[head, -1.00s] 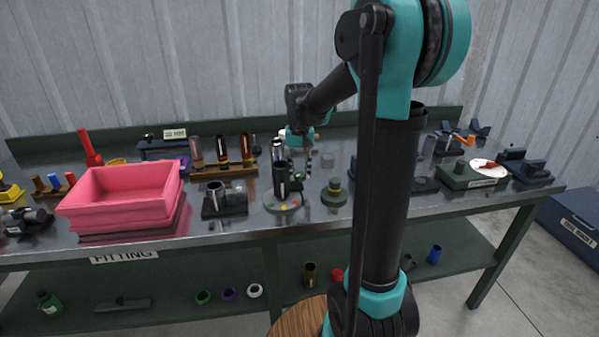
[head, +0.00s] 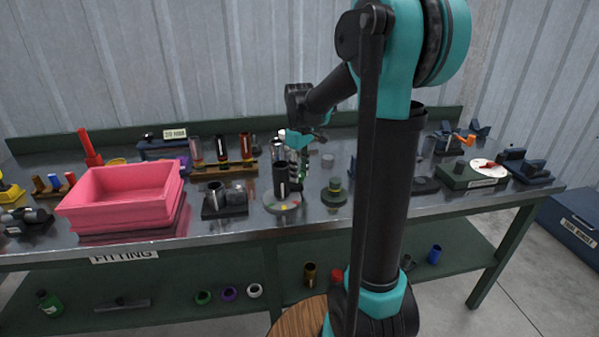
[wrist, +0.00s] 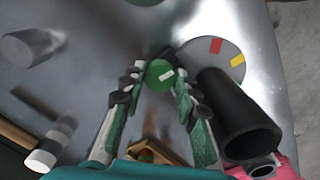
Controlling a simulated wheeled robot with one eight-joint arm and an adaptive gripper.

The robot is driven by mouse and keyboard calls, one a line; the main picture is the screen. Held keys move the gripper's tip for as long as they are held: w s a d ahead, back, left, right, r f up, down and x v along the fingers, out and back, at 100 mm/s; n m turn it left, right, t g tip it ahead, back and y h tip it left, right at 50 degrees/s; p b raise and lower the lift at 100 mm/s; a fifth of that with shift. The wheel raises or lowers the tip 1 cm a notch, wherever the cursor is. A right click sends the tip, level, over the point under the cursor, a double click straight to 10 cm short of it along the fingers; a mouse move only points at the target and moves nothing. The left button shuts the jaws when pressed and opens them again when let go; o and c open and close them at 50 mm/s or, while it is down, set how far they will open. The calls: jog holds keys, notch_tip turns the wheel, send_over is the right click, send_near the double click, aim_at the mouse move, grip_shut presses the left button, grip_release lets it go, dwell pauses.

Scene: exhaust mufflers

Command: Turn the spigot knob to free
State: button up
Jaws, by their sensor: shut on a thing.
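A round green knob (wrist: 160,75) with a white mark sits between my gripper's fingertips (wrist: 160,84) in the wrist view. My gripper is shut on it, with a finger on each side. Beside it, a grey disc (wrist: 229,66) carries a red and a yellow patch. A black cylinder (wrist: 233,118) stands at the disc's edge. In the head view the disc (head: 283,207) and black cylinder (head: 280,180) are mid-bench, and my gripper (head: 302,172) is just right of the cylinder. The knob is too small to make out there.
A pink bin (head: 125,195) stands at the left. A dark fixture with a metal cup (head: 215,195) is left of the disc, and a dark round stand (head: 334,195) is close on its right. A rack of coloured cylinders (head: 222,168) is behind.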

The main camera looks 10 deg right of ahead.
aim_at(300, 174)
jog(key=shift+n, duration=0.5)
jog(key=o, duration=1.2)
jog(key=shift+c, duration=0.2)
jog(key=shift+r, duration=0.1)
notch_tip(300, 174, up, 12)
